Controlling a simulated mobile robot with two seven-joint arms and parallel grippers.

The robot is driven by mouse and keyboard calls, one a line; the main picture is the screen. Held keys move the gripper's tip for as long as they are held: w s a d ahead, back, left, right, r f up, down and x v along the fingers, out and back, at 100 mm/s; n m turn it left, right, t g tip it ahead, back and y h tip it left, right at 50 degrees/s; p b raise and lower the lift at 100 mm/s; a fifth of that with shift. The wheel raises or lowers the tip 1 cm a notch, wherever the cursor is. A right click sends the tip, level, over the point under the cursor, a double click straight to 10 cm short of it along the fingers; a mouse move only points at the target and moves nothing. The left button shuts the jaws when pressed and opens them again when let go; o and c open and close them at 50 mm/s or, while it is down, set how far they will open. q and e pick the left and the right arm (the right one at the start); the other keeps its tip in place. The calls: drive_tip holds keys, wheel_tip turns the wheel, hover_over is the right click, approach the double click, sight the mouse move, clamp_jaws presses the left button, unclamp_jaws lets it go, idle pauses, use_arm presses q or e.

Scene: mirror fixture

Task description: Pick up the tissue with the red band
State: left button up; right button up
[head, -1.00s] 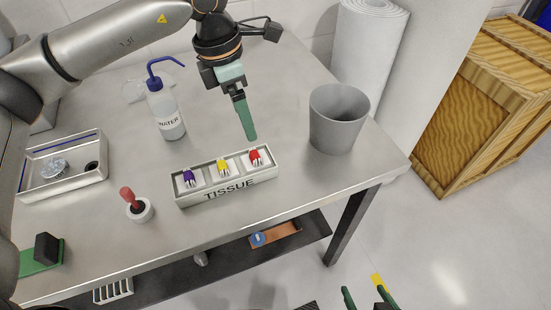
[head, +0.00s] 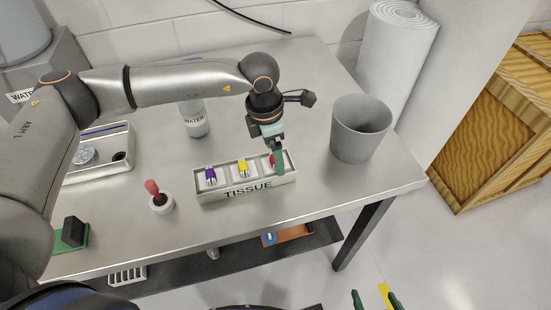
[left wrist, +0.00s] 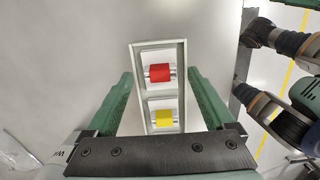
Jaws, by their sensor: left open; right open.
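The white tissue tray (head: 225,197), labelled TISSUE, stands near the table's front edge with three banded tissues in its compartments. The tissue with the red band (head: 271,158) is in the right compartment, partly hidden by my left gripper (head: 279,165). In the left wrist view the red-banded tissue (left wrist: 160,73) lies between the open green fingers of my left gripper (left wrist: 161,80), apart from both. The yellow-banded tissue (head: 243,168) is in the middle and the purple-banded one (head: 211,175) at the left. My right gripper (head: 376,300) is open and empty, low in front of the table.
A grey bin (head: 360,130) stands right of the tray. A water bottle (head: 195,120) stands behind it. A white rolled sheet (head: 400,40) and wooden crate (head: 490,120) are beyond the table's right side.

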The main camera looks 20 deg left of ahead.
use_arm(q)
drive_tip(key=shift+f, duration=0.35)
drive_tip(key=shift+c, duration=0.4)
clamp_jaws()
